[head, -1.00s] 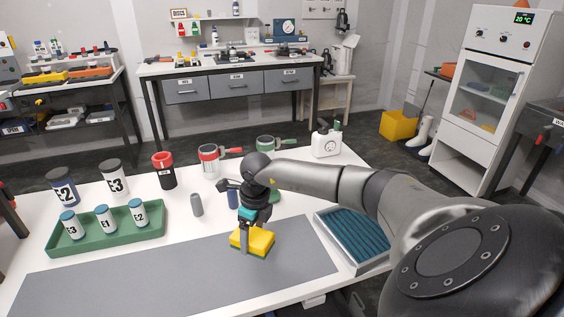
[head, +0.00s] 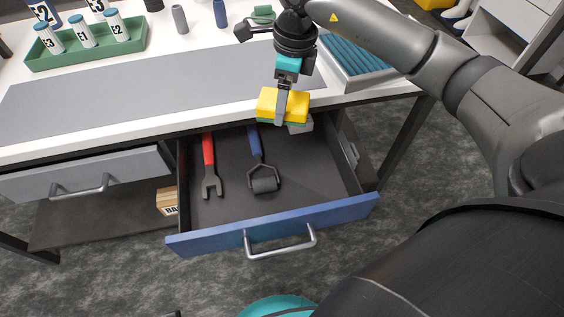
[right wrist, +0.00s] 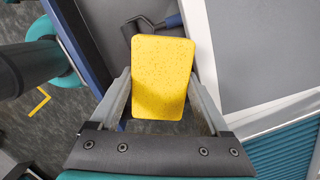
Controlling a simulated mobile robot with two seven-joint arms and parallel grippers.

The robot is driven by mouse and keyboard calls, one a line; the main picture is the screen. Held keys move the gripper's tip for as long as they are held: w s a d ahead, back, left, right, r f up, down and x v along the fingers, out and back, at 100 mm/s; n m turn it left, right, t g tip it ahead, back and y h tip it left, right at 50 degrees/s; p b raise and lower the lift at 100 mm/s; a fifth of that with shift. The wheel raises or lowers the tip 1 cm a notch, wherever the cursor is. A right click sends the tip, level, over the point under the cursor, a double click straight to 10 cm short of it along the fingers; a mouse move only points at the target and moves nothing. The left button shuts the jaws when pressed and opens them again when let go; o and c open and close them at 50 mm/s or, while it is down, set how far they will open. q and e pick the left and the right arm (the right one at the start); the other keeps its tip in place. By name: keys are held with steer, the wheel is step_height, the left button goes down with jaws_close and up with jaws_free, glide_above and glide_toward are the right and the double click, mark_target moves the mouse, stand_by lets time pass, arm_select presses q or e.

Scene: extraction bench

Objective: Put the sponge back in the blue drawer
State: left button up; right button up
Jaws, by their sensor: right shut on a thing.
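The yellow sponge (head: 283,103) with a green underside is held by my right gripper (head: 281,108) above the back right part of the open blue drawer (head: 272,224). In the right wrist view the sponge (right wrist: 152,77) sits between the two fingers of the right gripper (right wrist: 160,100). The drawer is pulled out below the bench top. It holds a red-handled wrench-like tool (head: 209,165) and a blue-handled roller (head: 261,166). My left gripper does not show.
A closed grey drawer (head: 95,177) is left of the blue one. On the bench stand a green tray (head: 88,52) with several vials, a grey mat (head: 150,88) and a blue ribbed tray (head: 355,57). The drawer's middle front is clear.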

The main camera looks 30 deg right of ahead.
steer(key=shift+s+d+f+b, duration=0.1)
steer(key=shift+s+f+b, duration=0.2)
steer(key=shift+s, duration=0.2)
steer(key=b, duration=0.3)
glide_above(284, 170)
step_height(284, 170, down, 8)
steer(key=f+b, duration=0.1)
steer(key=f, duration=0.2)
steer(key=f+b, duration=0.1)
steer(key=f, duration=0.3)
steer(key=shift+s+d+b, duration=0.1)
steer(key=shift+d+b, duration=0.1)
steer(key=shift+b, duration=0.1)
steer(key=shift+f+b, duration=0.35)
steer(key=shift+f, duration=0.65)
step_height(284, 170, down, 2)
steer(key=shift+f+b, duration=0.2)
steer(key=shift+b, duration=0.35)
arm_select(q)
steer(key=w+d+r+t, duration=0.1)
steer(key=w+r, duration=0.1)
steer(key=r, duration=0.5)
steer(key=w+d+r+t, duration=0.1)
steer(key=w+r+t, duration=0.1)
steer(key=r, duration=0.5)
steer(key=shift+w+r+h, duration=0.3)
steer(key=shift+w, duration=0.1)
arm_select(e)
steer(key=shift+f, duration=0.1)
